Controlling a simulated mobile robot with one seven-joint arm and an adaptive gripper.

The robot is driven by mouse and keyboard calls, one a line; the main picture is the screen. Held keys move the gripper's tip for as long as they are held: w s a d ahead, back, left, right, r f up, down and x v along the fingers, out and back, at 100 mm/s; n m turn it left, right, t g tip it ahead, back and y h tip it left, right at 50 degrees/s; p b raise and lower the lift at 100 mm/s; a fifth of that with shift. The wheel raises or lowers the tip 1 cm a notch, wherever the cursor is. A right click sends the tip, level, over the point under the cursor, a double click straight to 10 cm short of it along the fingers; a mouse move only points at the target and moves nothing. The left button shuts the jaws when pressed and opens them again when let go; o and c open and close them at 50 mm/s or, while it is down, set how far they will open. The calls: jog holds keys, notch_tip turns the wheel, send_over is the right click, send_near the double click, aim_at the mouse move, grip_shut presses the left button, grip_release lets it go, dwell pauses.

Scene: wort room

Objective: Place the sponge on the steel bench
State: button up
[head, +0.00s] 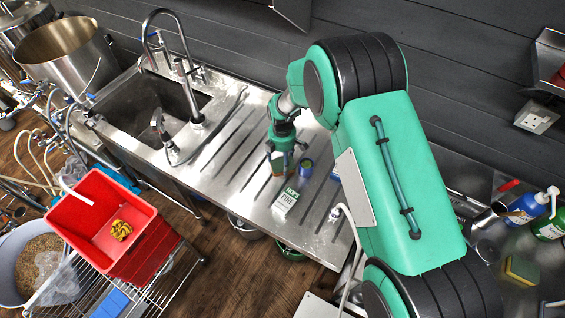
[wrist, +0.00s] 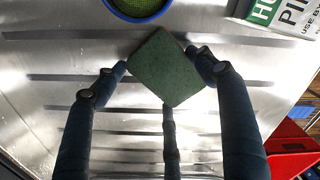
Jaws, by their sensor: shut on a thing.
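My gripper (head: 283,148) is shut on a sponge (head: 279,164), over the ribbed steel drainer of the sink unit. In the wrist view the sponge (wrist: 166,68) shows its green, square face between the fingers; whether it touches the steel below is hard to tell. The steel bench (head: 480,188) is at the right in the head view, partly hidden behind my arm. A second sponge (head: 521,269), yellow and green, lies at its right end. The ribbed drainer (head: 235,150) is also steel.
A blue-rimmed round container (head: 305,168) and a white-and-green carton (head: 286,199) stand close to my gripper. Blue and green bottles (head: 528,207) and a steel jug (head: 488,219) stand at the right. A red crate (head: 100,215) is at the left.

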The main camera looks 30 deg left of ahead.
aim_at(282, 162)
jog(key=shift+r, duration=0.5)
jog(key=r, duration=0.2)
jog(key=shift+s+d+r, duration=0.15)
jog(key=shift+s+r, duration=0.05)
jog(key=shift+r, duration=0.1)
jog(key=s+d, duration=0.3)
jog(key=s+d+r, duration=0.1)
jog(key=s+d, duration=0.7)
jog(key=shift+s+r, duration=0.1)
jog(key=shift+r, duration=0.05)
dwell(0.4)
